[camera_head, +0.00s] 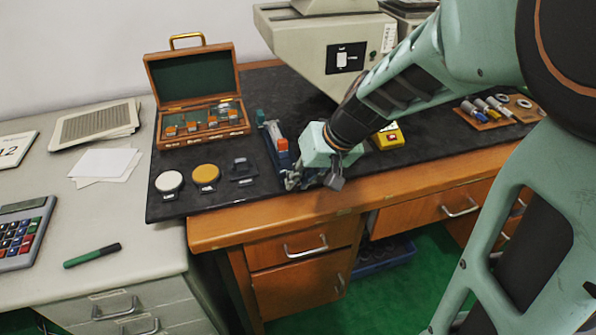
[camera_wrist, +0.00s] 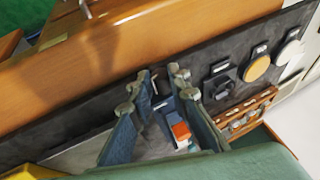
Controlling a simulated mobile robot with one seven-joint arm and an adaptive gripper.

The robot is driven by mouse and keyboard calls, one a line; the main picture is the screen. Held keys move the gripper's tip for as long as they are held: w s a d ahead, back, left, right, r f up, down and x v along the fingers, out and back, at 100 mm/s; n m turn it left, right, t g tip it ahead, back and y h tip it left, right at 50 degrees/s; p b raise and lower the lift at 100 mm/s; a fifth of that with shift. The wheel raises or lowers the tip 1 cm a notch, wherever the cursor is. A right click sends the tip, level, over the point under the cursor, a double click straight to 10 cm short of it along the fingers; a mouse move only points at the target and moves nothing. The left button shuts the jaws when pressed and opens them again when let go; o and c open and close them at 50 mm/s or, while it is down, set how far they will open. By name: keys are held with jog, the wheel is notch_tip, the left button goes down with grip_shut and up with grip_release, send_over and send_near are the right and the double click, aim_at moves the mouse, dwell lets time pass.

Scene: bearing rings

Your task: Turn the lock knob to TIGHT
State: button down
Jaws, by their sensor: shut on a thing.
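A bench fixture with a blue base and an orange-red block (camera_head: 282,145) stands on the dark mat, just left of my gripper (camera_head: 314,182). My gripper points down at the fixture's near end, close to the mat's front edge. In the wrist view its two fingers (camera_wrist: 153,88) stand on either side of the fixture's end, with the orange-red block (camera_wrist: 180,131) showing between them. My gripper is shut on the lock knob, which is mostly hidden by the fingers. Its TIGHT mark and its turn angle cannot be read.
An open wooden case (camera_head: 203,139) stands at the back left of the mat. A white disc (camera_head: 169,181), a yellow disc (camera_head: 206,174) and a dark holder (camera_head: 243,170) lie left of the fixture. A yellow box (camera_head: 388,137) and a parts tray (camera_head: 487,116) are to the right.

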jog(key=shift+d+f+y+b, duration=0.15)
jog(key=shift+f+y+b, duration=0.15)
jog(key=shift+b, duration=0.35)
jog(key=y+b, duration=0.1)
jog(key=b, duration=0.1)
jog(key=shift+w+d+y+b, duration=0.1)
jog(key=shift+y+b, duration=0.2)
jog(key=shift+m+y+b, duration=0.3)
jog(key=shift+b, duration=0.15)
jog(key=shift+r+g+y+b, duration=0.1)
jog(key=shift+g+y+b, duration=0.2)
jog(key=shift+g, duration=0.1)
jog(key=c, duration=1.8)
grip_release()
jog(key=shift+d+r, duration=0.1)
jog(key=shift+d, duration=0.05)
jog(key=shift+v, duration=3.9)
